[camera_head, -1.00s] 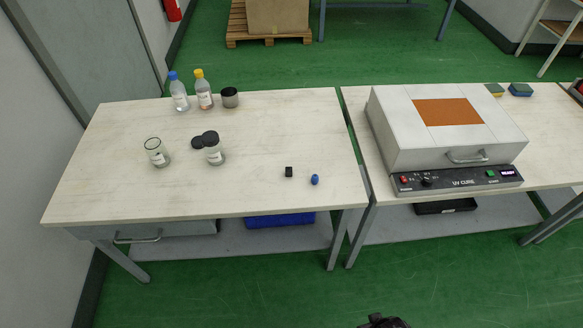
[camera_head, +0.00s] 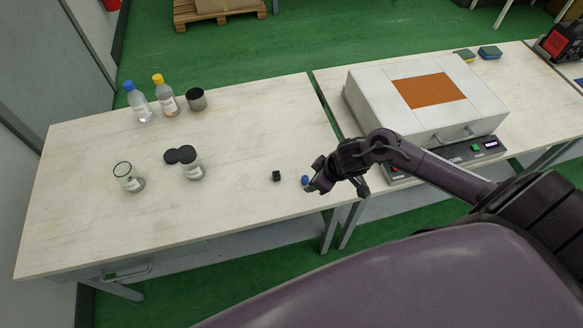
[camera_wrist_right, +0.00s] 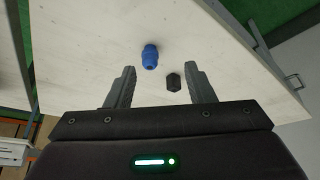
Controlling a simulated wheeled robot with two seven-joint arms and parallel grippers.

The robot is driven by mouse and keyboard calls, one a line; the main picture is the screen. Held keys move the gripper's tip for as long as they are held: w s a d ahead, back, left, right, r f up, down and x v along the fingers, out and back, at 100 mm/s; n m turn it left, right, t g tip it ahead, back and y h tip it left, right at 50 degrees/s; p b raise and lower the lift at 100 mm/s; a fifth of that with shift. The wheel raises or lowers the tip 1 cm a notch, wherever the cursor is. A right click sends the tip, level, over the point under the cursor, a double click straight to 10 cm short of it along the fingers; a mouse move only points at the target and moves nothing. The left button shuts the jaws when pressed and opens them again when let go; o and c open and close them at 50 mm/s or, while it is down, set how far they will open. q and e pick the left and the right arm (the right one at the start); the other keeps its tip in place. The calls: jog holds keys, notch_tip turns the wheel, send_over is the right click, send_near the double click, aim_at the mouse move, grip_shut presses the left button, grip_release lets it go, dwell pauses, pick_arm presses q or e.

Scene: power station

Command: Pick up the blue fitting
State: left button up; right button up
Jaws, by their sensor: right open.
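The blue fitting (camera_head: 305,180) stands on the pale table near its front right corner, partly behind my right gripper in the head view. It also shows in the right wrist view (camera_wrist_right: 150,57), ahead of the fingertips and between their lines. My right gripper (camera_head: 338,190) is open and empty, just right of the fitting in the head view; its two spread fingers show in the wrist view (camera_wrist_right: 158,82). A small black fitting (camera_head: 276,176) stands just left of the blue one; in the wrist view it (camera_wrist_right: 173,82) lies between the fingers, nearer the right one. My left gripper is out of view.
Two jars (camera_head: 192,166) stand left of the fittings. The UV cure box (camera_head: 430,95) is on the right table.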

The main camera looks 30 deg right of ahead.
aim_at(308, 179)
jog(key=shift+w+d+f+g, duration=0.2)
jog(key=shift+w+d, duration=0.1)
jog(key=shift+w, duration=0.15)
jog(key=shift+w+d+f+g, duration=0.15)
jog(key=shift+w+d, duration=0.1)
jog(key=shift+w, duration=0.15)
jog(key=x, duration=0.5)
jog(key=shift+w+a+f+p, duration=0.1)
jog(key=shift+w+a+p, duration=0.05)
jog(key=shift+w+p, duration=0.15)
jog(key=shift+s, duration=0.1)
jog(key=c, duration=1.1)
